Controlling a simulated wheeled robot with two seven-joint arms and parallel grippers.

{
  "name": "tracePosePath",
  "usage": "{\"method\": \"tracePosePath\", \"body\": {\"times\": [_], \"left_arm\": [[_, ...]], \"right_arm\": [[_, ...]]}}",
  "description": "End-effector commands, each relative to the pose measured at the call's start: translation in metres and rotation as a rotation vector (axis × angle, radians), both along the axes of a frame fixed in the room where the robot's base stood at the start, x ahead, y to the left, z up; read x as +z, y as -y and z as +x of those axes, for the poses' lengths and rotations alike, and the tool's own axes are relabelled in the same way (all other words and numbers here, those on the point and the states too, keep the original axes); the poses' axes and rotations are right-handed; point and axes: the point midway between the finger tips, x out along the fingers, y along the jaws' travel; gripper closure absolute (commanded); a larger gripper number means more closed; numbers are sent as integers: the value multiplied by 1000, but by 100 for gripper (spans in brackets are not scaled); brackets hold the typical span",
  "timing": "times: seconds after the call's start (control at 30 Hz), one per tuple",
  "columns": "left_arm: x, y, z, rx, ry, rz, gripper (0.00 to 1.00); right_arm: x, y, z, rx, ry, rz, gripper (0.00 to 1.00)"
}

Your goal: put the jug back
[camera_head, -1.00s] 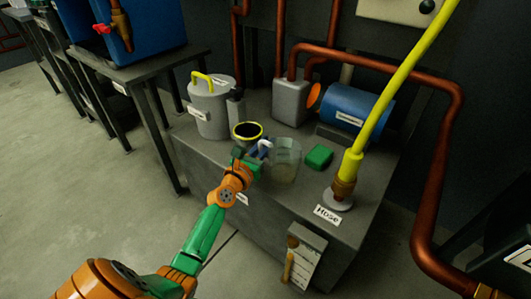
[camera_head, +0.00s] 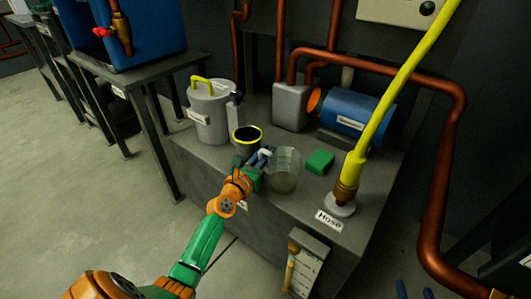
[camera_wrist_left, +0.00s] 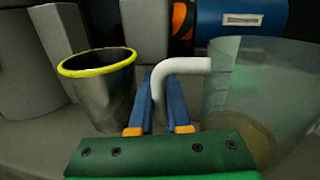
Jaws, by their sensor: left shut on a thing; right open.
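The jug (camera_head: 286,168) is clear, with a white handle, and stands upright at the front of the grey cabinet top (camera_head: 205,158). It fills the right side of the left wrist view (camera_wrist_left: 262,95), with something tan low inside. My left gripper (camera_head: 262,158) is shut on the jug's white handle (camera_wrist_left: 183,66), with blue fingers on either side of it in the wrist view (camera_wrist_left: 168,100). I cannot tell whether the jug's base touches the cabinet top. The blue fingertips of my right gripper (camera_head: 415,290) show apart at the bottom right edge, away from the jug.
A dark cup with a yellow rim (camera_head: 247,142) stands just left of the jug. A lidded grey pot (camera_head: 208,112) is behind it. A green sponge (camera_head: 320,161) and the yellow hose (camera_head: 362,150) are to the right. A blue motor (camera_head: 357,108) is behind.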

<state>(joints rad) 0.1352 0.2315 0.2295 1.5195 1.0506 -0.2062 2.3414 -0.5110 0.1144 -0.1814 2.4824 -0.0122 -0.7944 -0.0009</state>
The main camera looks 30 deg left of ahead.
Motion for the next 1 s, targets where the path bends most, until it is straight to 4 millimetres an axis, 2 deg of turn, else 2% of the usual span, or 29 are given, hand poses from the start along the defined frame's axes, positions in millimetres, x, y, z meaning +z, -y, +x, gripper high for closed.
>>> {"method": "tracePosePath", "body": {"times": [0.13,0.17,0.23,0.27,0.6,0.67,0.87,0.93,1.0], "left_arm": [[-1,0,0,0,1,-1,100],[-1,0,0,0,0,-1,77],[-1,0,0,0,0,-1,58],[-1,0,0,0,0,0,55],[0,0,0,0,0,0,55],[1,0,-2,0,-1,0,55],[1,2,-24,0,-2,0,55],[2,3,-32,0,-3,1,55],[1,4,-49,0,-4,1,55]], "right_arm": [[3,-1,2,2,22,4,50],[4,-1,2,2,23,4,50],[4,-1,2,2,22,4,50],[4,-1,2,2,22,4,50],[3,-1,1,1,12,3,50],[-5,2,-3,-3,-32,-7,50],[-37,11,-27,-18,-238,-47,50],[-48,15,-38,-23,-316,-61,50],[-59,18,-49,-28,-391,-75,50]]}}
